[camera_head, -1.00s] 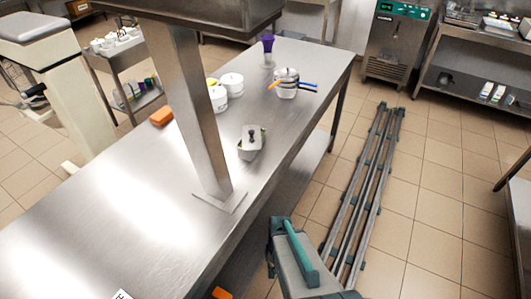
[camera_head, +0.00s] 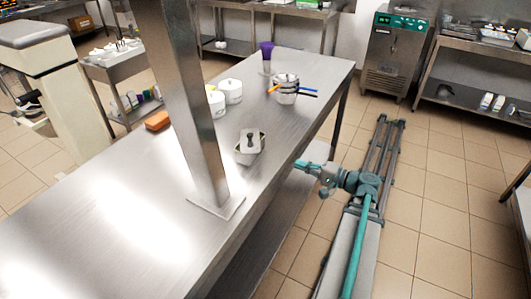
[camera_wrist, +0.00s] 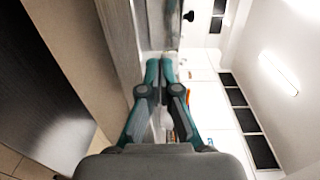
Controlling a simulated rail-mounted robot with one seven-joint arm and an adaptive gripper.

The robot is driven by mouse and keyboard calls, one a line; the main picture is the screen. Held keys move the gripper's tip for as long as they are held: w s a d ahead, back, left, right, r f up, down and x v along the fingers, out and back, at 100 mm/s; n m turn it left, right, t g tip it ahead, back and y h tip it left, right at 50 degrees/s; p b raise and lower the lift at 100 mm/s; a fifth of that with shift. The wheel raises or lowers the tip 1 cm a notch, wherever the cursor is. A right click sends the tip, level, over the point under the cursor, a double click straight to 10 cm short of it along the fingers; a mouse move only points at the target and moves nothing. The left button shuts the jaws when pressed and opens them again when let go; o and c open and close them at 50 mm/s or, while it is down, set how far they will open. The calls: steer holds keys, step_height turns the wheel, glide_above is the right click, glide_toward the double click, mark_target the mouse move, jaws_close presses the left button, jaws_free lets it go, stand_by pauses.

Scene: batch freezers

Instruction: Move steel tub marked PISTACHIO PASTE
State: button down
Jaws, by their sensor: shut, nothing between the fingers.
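A small grey metal tub (camera_head: 247,158) with a dark knob or handle on its top stands on the steel table, near the right edge. I cannot read any PISTACHIO PASTE marking on it, so I cannot tell whether it is the named tub. My gripper (camera_head: 300,164) is beside the table's right edge, right of and nearer than this tub, apart from it and pointing left. In the wrist view my gripper (camera_wrist: 166,60) has its fingertips together with nothing held. No tub can be made out clearly in that view.
A steel post (camera_head: 195,110) rises from the table (camera_head: 120,210). White canisters (camera_head: 232,92), a pan with orange and blue handles (camera_head: 287,92), a purple-topped item (camera_head: 267,52) and an orange block (camera_head: 157,121) stand farther back. The table's near left is clear.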

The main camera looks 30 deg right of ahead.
mark_target(265, 159)
steer(key=shift+t, duration=0.3)
steer(key=p+x, duration=0.1)
steer(key=x, duration=0.3)
steer(key=p+x, duration=0.2)
steer(key=x, duration=0.3)
steer(key=r+p+x, duration=0.1)
steer(key=x, duration=0.4)
steer(key=shift+s+a+p, duration=0.15)
steer(key=shift+a+p, duration=0.1)
steer(key=shift+p, duration=0.1)
